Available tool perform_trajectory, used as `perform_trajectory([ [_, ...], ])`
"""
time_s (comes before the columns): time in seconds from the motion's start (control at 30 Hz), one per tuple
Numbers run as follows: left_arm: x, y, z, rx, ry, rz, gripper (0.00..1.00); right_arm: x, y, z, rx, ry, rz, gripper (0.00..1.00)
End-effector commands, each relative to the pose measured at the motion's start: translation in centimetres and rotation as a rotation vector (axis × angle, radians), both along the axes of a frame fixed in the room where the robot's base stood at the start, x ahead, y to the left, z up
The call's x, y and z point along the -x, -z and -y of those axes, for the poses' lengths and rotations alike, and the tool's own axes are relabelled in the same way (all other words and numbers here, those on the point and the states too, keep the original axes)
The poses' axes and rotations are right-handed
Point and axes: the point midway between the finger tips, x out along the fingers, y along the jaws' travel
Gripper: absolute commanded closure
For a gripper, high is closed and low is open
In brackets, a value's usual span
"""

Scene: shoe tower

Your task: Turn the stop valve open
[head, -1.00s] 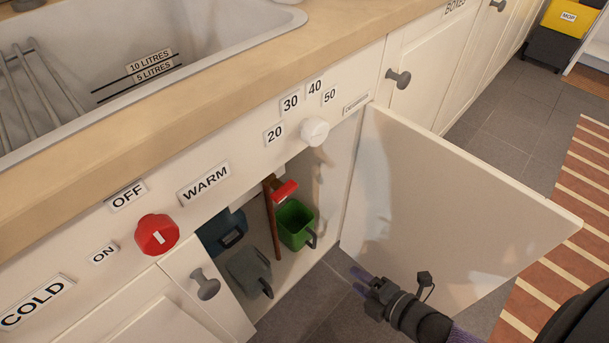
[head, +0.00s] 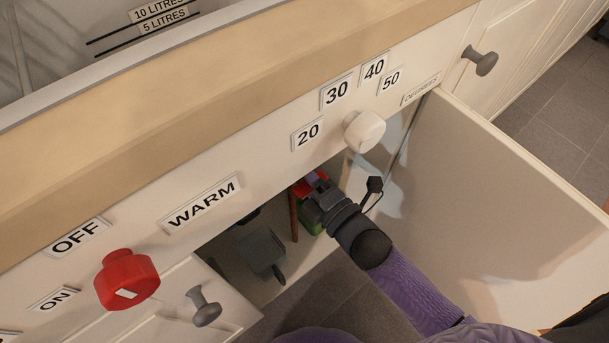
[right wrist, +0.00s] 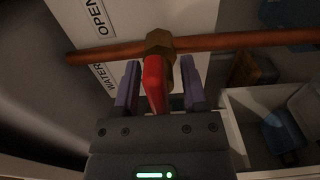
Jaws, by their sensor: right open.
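The stop valve is a red lever handle (right wrist: 155,85) on a brass fitting (right wrist: 160,43) set in a copper pipe (right wrist: 225,41), seen in the right wrist view. My right gripper (right wrist: 158,85) is open, with one purple finger on each side of the red handle. Gaps show between the handle and both fingers. In the head view my right gripper (head: 312,184) reaches into the open cupboard and covers most of the red handle (head: 298,188). An OPEN label (right wrist: 99,17) and a WATER label (right wrist: 104,76) are on the white surface behind the pipe. My left gripper is not in view.
The cupboard door (head: 500,190) stands open right of my right arm. A grey container (head: 262,250) and a green container (head: 312,220) are inside the cupboard. A white knob (head: 364,130) and a red knob (head: 127,280) stick out from the front panel above.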

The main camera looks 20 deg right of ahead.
Motion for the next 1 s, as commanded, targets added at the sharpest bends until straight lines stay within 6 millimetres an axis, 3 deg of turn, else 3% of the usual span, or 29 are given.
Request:
perform_trajectory([
  [0.1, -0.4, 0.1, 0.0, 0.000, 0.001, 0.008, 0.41, 0.0, -0.1, 0.0, 0.000, 0.000, 0.000, 0.46],
  [0.13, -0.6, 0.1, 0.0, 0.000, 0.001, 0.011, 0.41, 0.0, -0.1, 0.0, 0.000, 0.000, 0.000, 0.50],
  [0.37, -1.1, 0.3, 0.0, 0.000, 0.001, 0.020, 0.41, 0.0, 0.0, 0.0, 0.000, 0.000, 0.000, 0.99],
  [0.73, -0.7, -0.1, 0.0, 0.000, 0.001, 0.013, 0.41, 0.0, -0.1, 0.0, -0.026, 0.000, -0.010, 1.00],
  [1.0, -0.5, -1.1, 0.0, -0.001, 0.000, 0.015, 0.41, 0.0, -0.3, 0.0, -0.176, 0.001, -0.064, 1.00],
])
